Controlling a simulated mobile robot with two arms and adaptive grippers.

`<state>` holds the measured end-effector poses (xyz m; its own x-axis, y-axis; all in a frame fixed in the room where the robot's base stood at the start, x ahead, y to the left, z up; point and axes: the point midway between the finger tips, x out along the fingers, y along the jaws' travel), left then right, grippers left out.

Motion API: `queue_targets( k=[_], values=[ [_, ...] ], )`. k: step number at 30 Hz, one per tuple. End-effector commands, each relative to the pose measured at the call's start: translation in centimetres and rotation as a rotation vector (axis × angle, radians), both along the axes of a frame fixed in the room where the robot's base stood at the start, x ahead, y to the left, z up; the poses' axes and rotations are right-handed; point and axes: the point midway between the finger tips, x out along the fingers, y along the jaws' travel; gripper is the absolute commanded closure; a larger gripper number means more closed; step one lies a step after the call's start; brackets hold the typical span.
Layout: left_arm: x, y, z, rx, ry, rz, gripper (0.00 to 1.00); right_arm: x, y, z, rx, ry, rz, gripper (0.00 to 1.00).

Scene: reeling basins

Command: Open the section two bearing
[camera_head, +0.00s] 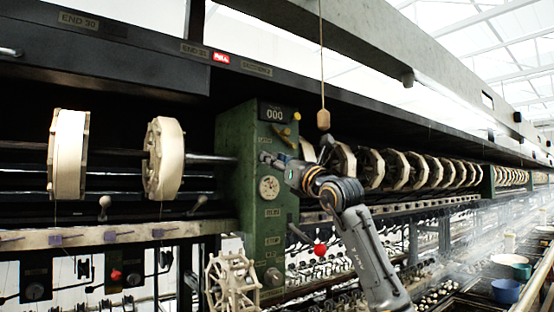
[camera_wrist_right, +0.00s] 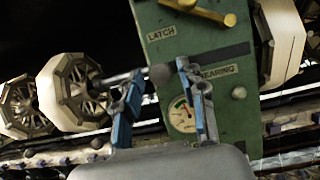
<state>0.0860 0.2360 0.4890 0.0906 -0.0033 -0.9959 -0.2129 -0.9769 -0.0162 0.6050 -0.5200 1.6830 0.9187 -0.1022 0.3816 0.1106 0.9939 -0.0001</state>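The green bearing housing (camera_head: 262,225) stands in the middle of the head view, with a counter reading 000 on top. It also fills the centre right of the wrist view (camera_wrist_right: 225,50). Its brass latch handle (camera_wrist_right: 205,12) sits above the LATCH and BEARING labels and shows yellow in the head view (camera_head: 284,131). My right gripper (camera_head: 270,158) is at the housing's front, below the latch. In the wrist view its blue fingers (camera_wrist_right: 160,78) are apart, with a grey round knob (camera_wrist_right: 159,74) showing between them; contact cannot be told. My left gripper is not in view.
A round gauge (camera_head: 269,187) is on the housing below my gripper. Pale reels (camera_head: 68,155) line the shaft on both sides. A wooden pull (camera_head: 323,119) hangs on a cord near my arm. A red knob (camera_head: 320,249) and a spoked wheel (camera_head: 232,284) are lower down.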

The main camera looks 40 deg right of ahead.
Motion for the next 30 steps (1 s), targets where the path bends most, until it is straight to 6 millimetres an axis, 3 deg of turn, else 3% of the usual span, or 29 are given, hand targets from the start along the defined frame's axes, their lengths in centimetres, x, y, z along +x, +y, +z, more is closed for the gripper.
queue_targets(
  k=[1,5,13,24,30],
  values=[
    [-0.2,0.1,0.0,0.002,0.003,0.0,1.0,0.0,0.0,0.0,0.0,0.0,0.0,0.75],
    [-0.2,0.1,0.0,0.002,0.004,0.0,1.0,0.0,0.0,0.0,0.0,-0.001,0.0,1.0],
    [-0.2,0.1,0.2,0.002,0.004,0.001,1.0,-0.1,-0.6,0.1,0.001,0.001,-0.002,1.0],
    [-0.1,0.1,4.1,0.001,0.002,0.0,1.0,-1.0,-8.9,0.6,0.003,0.002,-0.004,1.0],
    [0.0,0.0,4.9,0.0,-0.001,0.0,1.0,-1.3,-10.9,0.3,0.002,0.0,-0.001,1.0]
  ],
)
